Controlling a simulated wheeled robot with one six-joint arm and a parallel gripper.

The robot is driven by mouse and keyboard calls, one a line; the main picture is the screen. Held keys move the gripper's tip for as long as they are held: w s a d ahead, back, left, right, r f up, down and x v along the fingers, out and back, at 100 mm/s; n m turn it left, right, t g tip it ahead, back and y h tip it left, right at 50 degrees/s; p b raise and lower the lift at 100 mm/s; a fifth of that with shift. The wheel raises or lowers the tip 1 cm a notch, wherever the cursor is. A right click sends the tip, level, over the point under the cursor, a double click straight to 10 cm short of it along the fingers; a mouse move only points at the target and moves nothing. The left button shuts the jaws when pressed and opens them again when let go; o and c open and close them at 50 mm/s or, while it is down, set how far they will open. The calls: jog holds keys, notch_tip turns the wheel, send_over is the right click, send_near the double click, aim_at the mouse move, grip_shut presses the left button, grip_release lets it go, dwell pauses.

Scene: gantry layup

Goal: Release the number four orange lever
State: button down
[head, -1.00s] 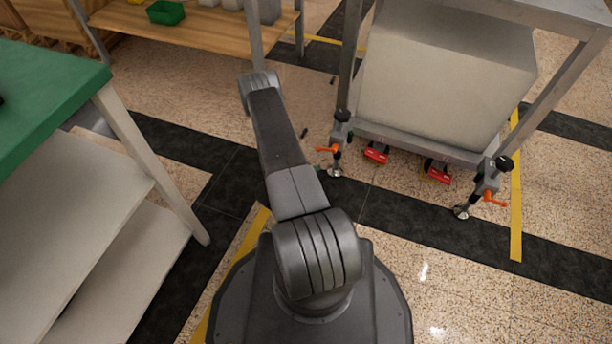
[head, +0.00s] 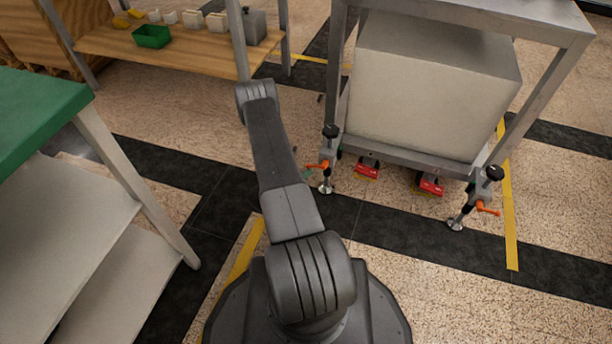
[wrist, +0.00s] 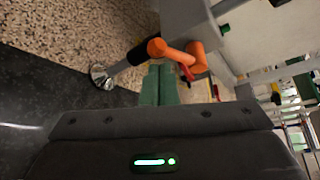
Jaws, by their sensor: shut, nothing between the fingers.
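An orange lever (wrist: 180,52) sits on a grey leg bracket in the wrist view, just beyond my fingertips. My gripper (wrist: 158,85) shows two green fingers pressed together with nothing between them. The fingertips lie very close to the lever; I cannot tell whether they touch it. A black stem with a metal foot (wrist: 101,76) stands to the left. In the head view, one orange lever (head: 318,166) is on the cart's near left leg and another orange lever (head: 487,209) on its near right leg. I see no lever numbers.
The metal cart (head: 410,155) carries a large pale block (head: 430,95). Red-pedalled castors (head: 430,184) sit under its near edge. A green-topped bench (head: 35,115) stands at left, and a wooden shelf (head: 105,42) with a green bin (head: 153,36) behind. Floor right of my base is clear.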

jog(key=shift+a+r+m+y, duration=0.15)
jog(key=shift+r+m+y, duration=0.55)
jog(key=shift+r, duration=0.35)
